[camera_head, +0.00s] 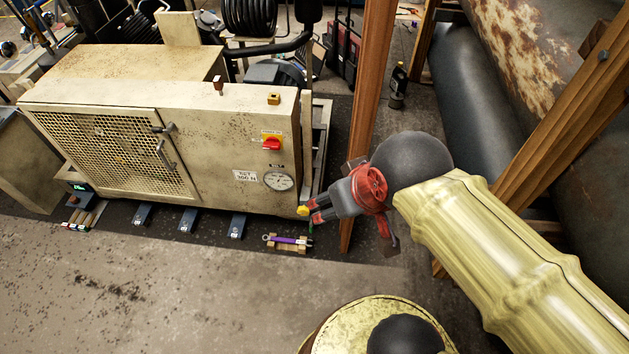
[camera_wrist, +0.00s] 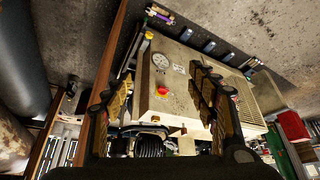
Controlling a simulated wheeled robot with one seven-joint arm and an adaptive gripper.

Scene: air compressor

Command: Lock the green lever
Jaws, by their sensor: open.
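A small green upright piece (camera_head: 311,229), perhaps the green lever, shows just below my fingertips in the head view, by the compressor's lower right corner. It is mostly hidden, so I cannot tell its position. I cannot make it out in the wrist view. My gripper (camera_head: 317,208) is open with nothing between its fingers, and appears beside a yellow knob (camera_head: 303,211). I cannot tell whether they touch. In the wrist view my gripper (camera_wrist: 160,76) spreads its two fingers in front of the beige compressor (camera_wrist: 177,80). The yellow knob (camera_wrist: 186,34) shows beyond them.
The compressor cabinet (camera_head: 215,125) carries a red switch (camera_head: 271,143), a gauge (camera_head: 279,180) and a yellow button box (camera_head: 273,98) on top. A purple-handled tool (camera_head: 290,240) lies in front of it. A wooden post (camera_head: 369,95) stands close to my gripper. Open floor (camera_head: 130,290) lies in front.

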